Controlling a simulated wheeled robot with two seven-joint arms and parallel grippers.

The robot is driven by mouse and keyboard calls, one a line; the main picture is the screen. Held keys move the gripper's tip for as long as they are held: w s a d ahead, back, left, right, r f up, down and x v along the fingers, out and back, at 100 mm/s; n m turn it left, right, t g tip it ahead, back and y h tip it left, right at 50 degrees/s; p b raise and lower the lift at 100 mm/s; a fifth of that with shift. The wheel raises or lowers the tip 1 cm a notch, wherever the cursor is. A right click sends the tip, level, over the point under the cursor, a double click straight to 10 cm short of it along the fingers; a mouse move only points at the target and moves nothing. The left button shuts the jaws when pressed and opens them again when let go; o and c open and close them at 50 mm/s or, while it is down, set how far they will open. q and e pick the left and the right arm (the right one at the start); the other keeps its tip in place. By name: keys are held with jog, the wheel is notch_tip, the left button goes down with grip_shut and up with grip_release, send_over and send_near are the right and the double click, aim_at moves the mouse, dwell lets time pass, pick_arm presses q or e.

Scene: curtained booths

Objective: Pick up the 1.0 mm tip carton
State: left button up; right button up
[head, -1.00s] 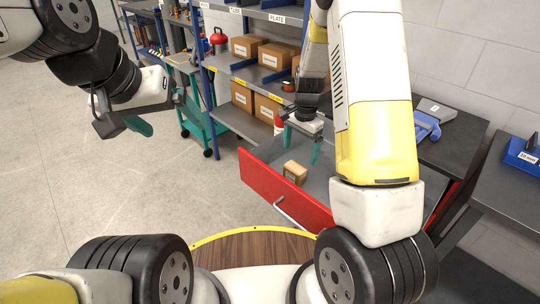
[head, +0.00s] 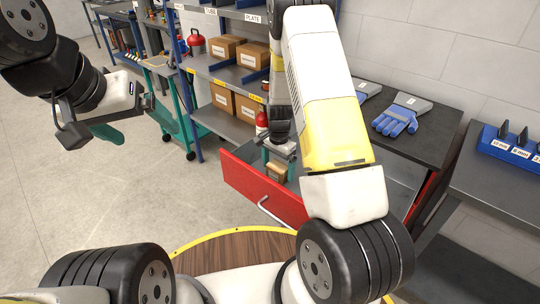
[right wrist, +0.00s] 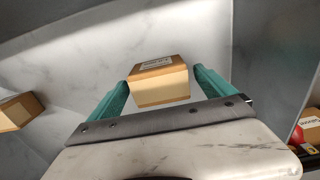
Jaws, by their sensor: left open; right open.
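A small brown carton (head: 272,172) lies in the open red-fronted drawer (head: 250,188); its label is too small to read. In the right wrist view the carton (right wrist: 158,82) is between the two teal fingers of my right gripper (right wrist: 160,88), with gaps on both sides. My right gripper (head: 279,165) is open and low over the drawer, partly hiding the carton in the head view. My left gripper (head: 122,122) is open and empty over the floor at the left.
A shelf rack (head: 228,72) with larger cardboard boxes (head: 225,47) stands behind the drawer. Blue gloves (head: 396,120) lie on the dark counter (head: 425,135). A blue labelled holder (head: 510,145) is at the right. In the wrist view another box (right wrist: 18,110) shows at the left.

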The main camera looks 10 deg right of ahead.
jog(key=c, duration=1.5)
